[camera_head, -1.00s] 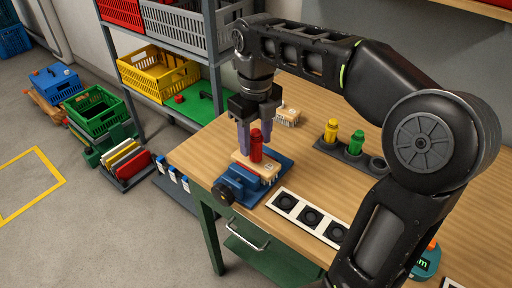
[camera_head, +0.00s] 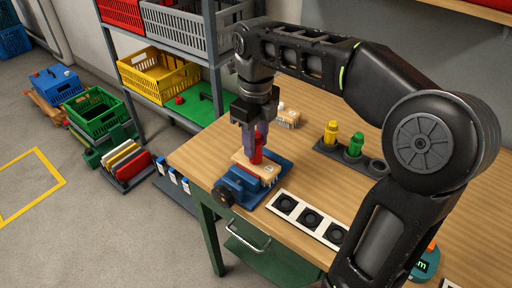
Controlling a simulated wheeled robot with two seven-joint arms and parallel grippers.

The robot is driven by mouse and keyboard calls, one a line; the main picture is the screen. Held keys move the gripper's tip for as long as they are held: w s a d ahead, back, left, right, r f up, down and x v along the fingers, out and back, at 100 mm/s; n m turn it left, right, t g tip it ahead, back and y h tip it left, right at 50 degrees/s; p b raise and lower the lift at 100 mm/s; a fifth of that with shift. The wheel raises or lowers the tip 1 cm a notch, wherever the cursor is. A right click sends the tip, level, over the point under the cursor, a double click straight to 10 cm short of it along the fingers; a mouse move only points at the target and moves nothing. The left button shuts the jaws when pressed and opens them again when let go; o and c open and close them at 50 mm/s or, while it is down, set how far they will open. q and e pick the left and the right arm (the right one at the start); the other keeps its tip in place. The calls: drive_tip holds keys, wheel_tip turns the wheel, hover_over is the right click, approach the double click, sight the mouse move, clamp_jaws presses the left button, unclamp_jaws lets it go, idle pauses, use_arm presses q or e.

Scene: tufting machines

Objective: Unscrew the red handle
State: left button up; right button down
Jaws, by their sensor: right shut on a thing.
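The red handle (camera_head: 257,152) stands upright on a light wooden block (camera_head: 243,160). The block sits in a blue vise (camera_head: 240,184) with a dark round knob, at the left corner of the workbench. My right gripper (camera_head: 253,150) points down and is shut on the red handle, with its purple-grey fingers partly hiding it. My left gripper is not in view.
A yellow and a green handle (camera_head: 356,143) stand in a dark holder (camera_head: 330,148) to the right. Another wooden block (camera_head: 288,118) lies behind the vise. A white strip with black squares (camera_head: 310,219) lies in front on the workbench (camera_head: 205,150). Shelves with crates (camera_head: 160,76) stand behind left.

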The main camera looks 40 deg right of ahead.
drive_tip(key=n+p, duration=0.1)
drive_tip(key=n, duration=0.2)
drive_tip(key=shift+r+n, duration=0.15)
drive_tip(key=shift+n, duration=0.25)
drive_tip(key=n, duration=0.3)
drive_tip(key=shift+n+p, duration=0.3)
drive_tip(key=shift+p, duration=0.05)
drive_tip(key=n+p, duration=0.1)
drive_tip(key=n, duration=0.6)
drive_tip(key=shift+n, duration=0.3)
drive_tip(key=c, duration=1.2)
unclamp_jaws()
drive_tip(key=shift+o, duration=0.2)
